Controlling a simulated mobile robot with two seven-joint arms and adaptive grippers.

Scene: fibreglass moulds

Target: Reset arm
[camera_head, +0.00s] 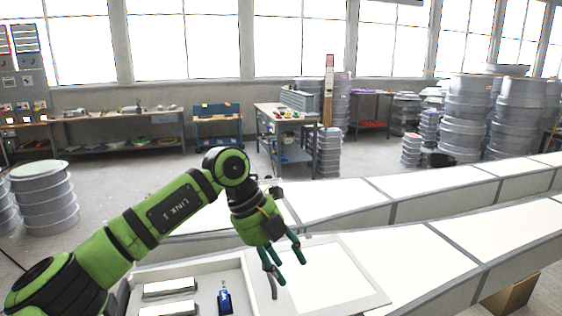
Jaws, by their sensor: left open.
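My left arm comes in from the lower left, green and black. Its gripper (285,268) hangs with its fingers pointing down and spread, with nothing between them. It is above the left part of a white framed panel (336,277) on the work surface, just right of a white tray (250,283). I cannot tell how far above the surface the fingertips are. My right gripper does not show.
The tray holds a blue object (225,301) and pale blocks (169,287). White-topped tables (408,252) run off to the right. Stacked grey moulds (466,118) and a workbench (270,113) stand farther back. A cardboard box (511,294) is at lower right.

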